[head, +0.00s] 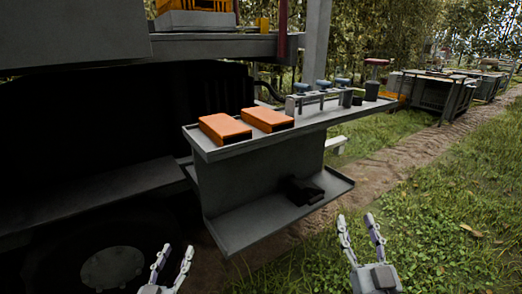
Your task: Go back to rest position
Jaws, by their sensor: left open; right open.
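My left gripper (174,262) is at the bottom of the head view, left of centre. Its two fingers point up and stand apart, with nothing between them. My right gripper (360,232) is at the bottom right, over the grass. Its fingers also point up, open and empty. Both grippers are in front of and apart from the grey shelf unit (255,175). The arms behind the grippers are mostly out of the picture.
On the shelf unit's top lie two orange boxes (225,129) (268,119) and a rack with blue-topped items (322,92). A black object (303,191) lies on its lower shelf. A dark vehicle (90,130) stands at left. Grass (450,220) is open at right; carts (430,92) stand farther back.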

